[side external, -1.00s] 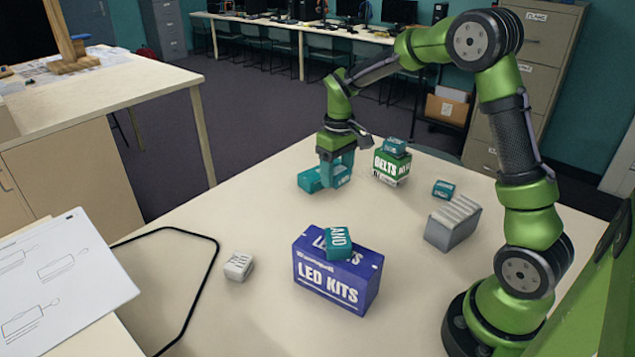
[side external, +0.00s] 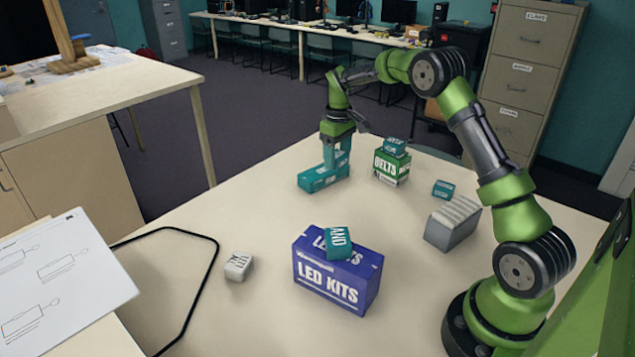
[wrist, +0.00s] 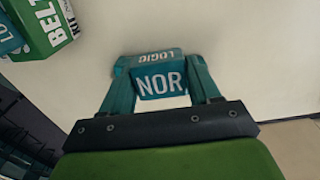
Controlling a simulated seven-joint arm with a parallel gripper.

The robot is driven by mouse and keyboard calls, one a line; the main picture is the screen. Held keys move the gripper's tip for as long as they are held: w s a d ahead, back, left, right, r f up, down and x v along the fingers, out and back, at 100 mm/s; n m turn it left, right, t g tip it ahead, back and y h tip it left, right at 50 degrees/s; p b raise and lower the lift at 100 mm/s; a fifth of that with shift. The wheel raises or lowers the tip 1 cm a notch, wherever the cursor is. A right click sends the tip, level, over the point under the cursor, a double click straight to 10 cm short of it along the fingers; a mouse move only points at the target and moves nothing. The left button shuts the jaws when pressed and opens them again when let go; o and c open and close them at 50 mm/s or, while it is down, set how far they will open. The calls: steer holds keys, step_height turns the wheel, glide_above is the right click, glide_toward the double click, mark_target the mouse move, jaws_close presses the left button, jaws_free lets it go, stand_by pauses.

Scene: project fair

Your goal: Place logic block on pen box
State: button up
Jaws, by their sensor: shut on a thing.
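A teal logic block marked NOR (side external: 318,180) is at the far side of the table in the side view. It also shows between my fingers in the wrist view (wrist: 161,84), with LOGIC on another face. My gripper (side external: 337,160) points down and is shut on this block. I cannot tell whether the block touches the table. I can read no pen label on any box. A grey box with a ridged light top (side external: 452,226) stands right of centre, and its label is not readable.
A purple LED KITS box (side external: 335,285) carries a teal AND block (side external: 339,243). A green BELTS box (side external: 391,169) with a teal block (side external: 395,147) on top stands near my gripper. A small teal block (side external: 443,189) and a white block (side external: 238,266) lie on the table.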

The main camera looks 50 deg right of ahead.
steer(key=shift+w+d+f, duration=0.1)
steer(key=shift+w+d, duration=0.15)
steer(key=shift+w, duration=0.3)
steer(key=shift+w+d, duration=0.2)
steer(key=shift+w, duration=0.3)
steer(key=shift+f, duration=1.75)
steer(key=o, duration=1.1)
steer(key=shift+f, duration=0.15)
steer(key=shift+c, duration=0.2)
